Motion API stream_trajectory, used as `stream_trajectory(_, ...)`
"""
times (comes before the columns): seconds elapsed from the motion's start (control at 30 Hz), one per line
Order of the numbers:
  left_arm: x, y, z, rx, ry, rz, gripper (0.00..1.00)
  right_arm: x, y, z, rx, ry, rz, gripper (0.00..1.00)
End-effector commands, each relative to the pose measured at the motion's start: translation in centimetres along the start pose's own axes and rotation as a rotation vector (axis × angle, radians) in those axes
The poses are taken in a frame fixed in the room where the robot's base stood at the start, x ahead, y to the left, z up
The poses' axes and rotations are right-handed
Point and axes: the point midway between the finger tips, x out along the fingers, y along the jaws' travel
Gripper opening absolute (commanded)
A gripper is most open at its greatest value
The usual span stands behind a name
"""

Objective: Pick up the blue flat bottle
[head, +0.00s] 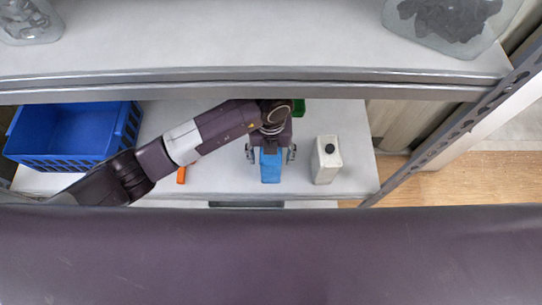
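The blue flat bottle (270,170) is on the white lower shelf in the head view, near the middle. My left gripper (270,154) reaches in from the left and is right above the bottle. Its fingers are spread, one on each side of the bottle, with a small gap visible on both sides. The gripper and wrist hide the far part of the bottle. My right gripper is not in view.
A white container with a black cap (327,160) stands just right of the bottle. A blue crate (60,150) is at the left. An orange item (181,175) lies under my arm, and a green item (299,107) is behind my wrist. An upper shelf (250,52) overhangs the back.

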Motion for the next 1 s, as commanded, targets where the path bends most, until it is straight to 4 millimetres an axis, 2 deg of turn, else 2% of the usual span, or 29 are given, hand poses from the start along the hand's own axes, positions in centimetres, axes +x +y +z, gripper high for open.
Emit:
stream_trajectory(0.23, 0.30, -0.04, 0.02, 0.001, -0.001, -0.001, 0.64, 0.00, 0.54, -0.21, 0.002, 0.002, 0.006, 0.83)
stream_trajectory(0.77, 0.24, -0.04, 0.03, 0.001, 0.000, -0.001, 0.07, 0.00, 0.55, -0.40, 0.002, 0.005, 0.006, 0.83)
stream_trajectory(1.0, 0.13, -0.09, 0.08, 0.001, -0.002, -0.003, 0.04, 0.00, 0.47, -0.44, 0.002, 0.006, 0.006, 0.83)
